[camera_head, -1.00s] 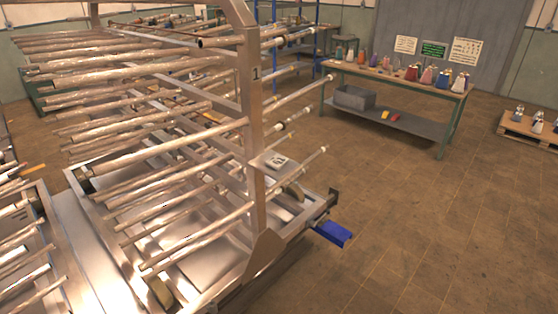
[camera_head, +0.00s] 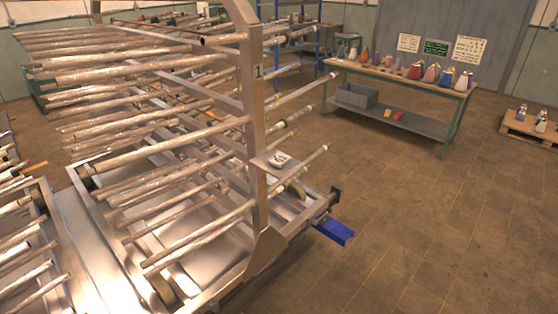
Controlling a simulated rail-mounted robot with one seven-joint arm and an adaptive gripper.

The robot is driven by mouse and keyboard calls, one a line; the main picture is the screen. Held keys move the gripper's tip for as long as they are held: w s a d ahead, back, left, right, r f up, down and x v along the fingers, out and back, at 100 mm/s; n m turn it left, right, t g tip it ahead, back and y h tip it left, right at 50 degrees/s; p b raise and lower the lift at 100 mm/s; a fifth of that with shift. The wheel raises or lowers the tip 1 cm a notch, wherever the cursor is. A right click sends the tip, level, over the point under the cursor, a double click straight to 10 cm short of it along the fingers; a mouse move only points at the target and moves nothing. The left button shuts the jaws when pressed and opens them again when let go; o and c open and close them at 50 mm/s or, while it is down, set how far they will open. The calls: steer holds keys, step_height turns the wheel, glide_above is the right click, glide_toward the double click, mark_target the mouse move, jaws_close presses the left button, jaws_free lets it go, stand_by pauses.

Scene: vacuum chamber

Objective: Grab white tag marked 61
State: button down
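A small white tag (camera_head: 279,159) with dark marks lies on a small flat metal plate (camera_head: 262,164) fixed to the rack's upright post. It is too small for me to read the number surely. The upright (camera_head: 252,110) carries a "1" near its top and stands just left of the tag. Pale rods pass above and below the plate. My gripper is not in view.
A metal rack (camera_head: 140,175) with many long protruding rods fills the left side. A blue bracket (camera_head: 334,231) sticks out at its front corner. A workbench (camera_head: 440,88) with coloured bottles and a grey bin (camera_head: 356,96) stands behind. The brown floor (camera_head: 420,220) at right is clear.

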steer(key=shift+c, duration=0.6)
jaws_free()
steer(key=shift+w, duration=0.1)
